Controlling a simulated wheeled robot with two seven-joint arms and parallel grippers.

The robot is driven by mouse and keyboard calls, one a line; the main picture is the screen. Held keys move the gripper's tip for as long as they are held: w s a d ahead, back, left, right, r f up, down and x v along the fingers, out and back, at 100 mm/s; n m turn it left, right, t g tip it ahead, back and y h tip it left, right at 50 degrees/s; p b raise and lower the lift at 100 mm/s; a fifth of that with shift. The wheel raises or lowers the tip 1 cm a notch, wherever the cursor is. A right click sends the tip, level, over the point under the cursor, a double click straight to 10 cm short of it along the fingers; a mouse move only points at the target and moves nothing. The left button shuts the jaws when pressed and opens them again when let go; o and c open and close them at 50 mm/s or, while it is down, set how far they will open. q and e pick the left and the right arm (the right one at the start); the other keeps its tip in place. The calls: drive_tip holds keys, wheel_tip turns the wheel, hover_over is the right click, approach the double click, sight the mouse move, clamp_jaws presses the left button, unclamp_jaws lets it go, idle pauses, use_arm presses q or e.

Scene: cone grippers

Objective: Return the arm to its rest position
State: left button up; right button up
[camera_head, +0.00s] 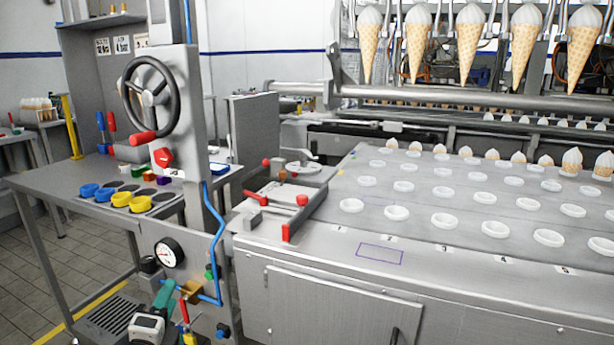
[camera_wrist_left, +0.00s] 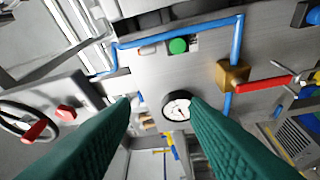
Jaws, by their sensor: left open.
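My left gripper (camera_head: 167,292) is low in the head view, in front of the grey machine panel. Its white body and a teal finger show there. In the left wrist view its two teal fingers (camera_wrist_left: 163,104) are spread wide, with nothing between them. A round pressure gauge (camera_wrist_left: 178,107) shows beyond the fingertips; in the head view the gauge (camera_head: 169,253) is just above the gripper. A red-handled valve on a brass block (camera_wrist_left: 233,75) is to the right of the fingers in the wrist view. My right gripper is in neither view.
A blue pipe (camera_head: 217,240) runs down the panel beside the gripper. Above are a black handwheel (camera_head: 150,94) and a red knob (camera_head: 162,157). A side table (camera_head: 60,185) holds blue and yellow rings. Cones hang over the conveyor (camera_head: 430,210) at right.

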use_arm(q)
drive_tip(key=s+d+f+n+g+y, duration=0.1)
drive_tip(key=s+f+n+g, duration=0.7)
drive_tip(key=s+f+n, duration=0.45)
drive_tip(key=s+d+f+n+g+h, duration=0.1)
drive_tip(key=s+d+f+n+g, duration=0.2)
drive_tip(key=s+f, duration=0.45)
drive_tip(key=s+d+f+n+g+h, duration=0.1)
drive_tip(key=s+d+f+n+g, duration=0.25)
drive_tip(key=s, duration=0.75)
wheel_tip(320, 180, down, 21)
drive_tip(key=w+a+m+g, duration=0.1)
drive_tip(key=a+g, duration=0.1)
drive_tip(key=s+a+f+g+p, duration=0.1)
drive_tip(key=s+p, duration=0.7)
drive_tip(key=s, duration=0.1)
drive_tip(key=s+a+f+p, duration=0.1)
drive_tip(key=s+f+p, duration=0.1)
drive_tip(key=s+p, duration=0.7)
drive_tip(key=shift+a+f+g+y, duration=0.3)
drive_tip(key=shift+a+g, duration=0.05)
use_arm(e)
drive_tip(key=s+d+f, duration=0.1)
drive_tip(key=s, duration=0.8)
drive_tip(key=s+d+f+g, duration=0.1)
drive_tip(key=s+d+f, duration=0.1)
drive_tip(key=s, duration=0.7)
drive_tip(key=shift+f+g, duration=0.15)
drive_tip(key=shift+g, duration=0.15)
